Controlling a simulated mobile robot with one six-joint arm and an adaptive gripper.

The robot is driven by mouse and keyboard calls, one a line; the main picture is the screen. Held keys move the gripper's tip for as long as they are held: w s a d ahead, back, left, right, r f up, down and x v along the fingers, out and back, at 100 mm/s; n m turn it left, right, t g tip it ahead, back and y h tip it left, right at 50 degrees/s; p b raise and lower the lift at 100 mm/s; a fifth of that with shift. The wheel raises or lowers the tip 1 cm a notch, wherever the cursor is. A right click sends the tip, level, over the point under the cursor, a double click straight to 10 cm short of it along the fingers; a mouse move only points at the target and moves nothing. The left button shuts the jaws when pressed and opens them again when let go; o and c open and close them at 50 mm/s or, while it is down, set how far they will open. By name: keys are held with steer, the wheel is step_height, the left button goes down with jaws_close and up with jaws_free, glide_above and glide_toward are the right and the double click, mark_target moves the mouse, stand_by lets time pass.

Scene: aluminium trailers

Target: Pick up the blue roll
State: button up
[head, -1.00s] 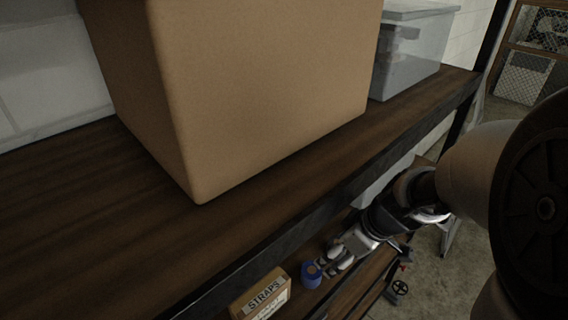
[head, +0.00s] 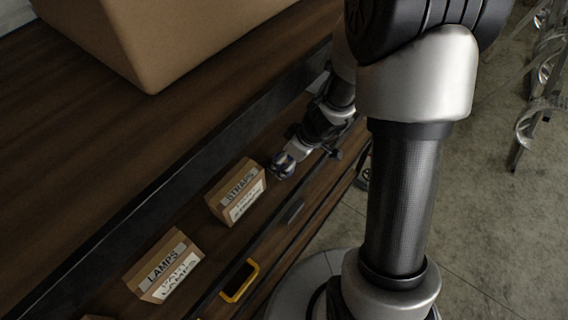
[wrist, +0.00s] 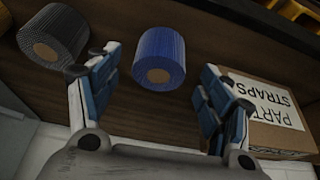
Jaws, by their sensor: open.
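The blue roll (wrist: 160,57), with a brown cardboard core, sits on the dark wooden shelf in the wrist view. My gripper (wrist: 160,82) is open, with its blue-padded fingers to the left and right of the roll's near end. A gap shows between the roll and each finger, and nothing is held. In the head view my gripper (head: 282,164) is low over the lower shelf, beside the straps box, and mostly hides the roll there.
A black roll (wrist: 55,35) lies close by the left finger. The straps box (wrist: 268,112) is close by the right finger; it also shows in the head view (head: 237,192). A lamps box (head: 163,267) stands farther along. The upper shelf (head: 60,110) carries a large carton (head: 180,40).

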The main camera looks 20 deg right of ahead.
steer(key=x, duration=0.3)
steer(key=shift+w, duration=0.1)
steer(key=shift+r, duration=0.1)
steer(key=shift+c, duration=0.3)
steer(key=c, duration=1.1)
steer(key=shift+c, duration=0.2)
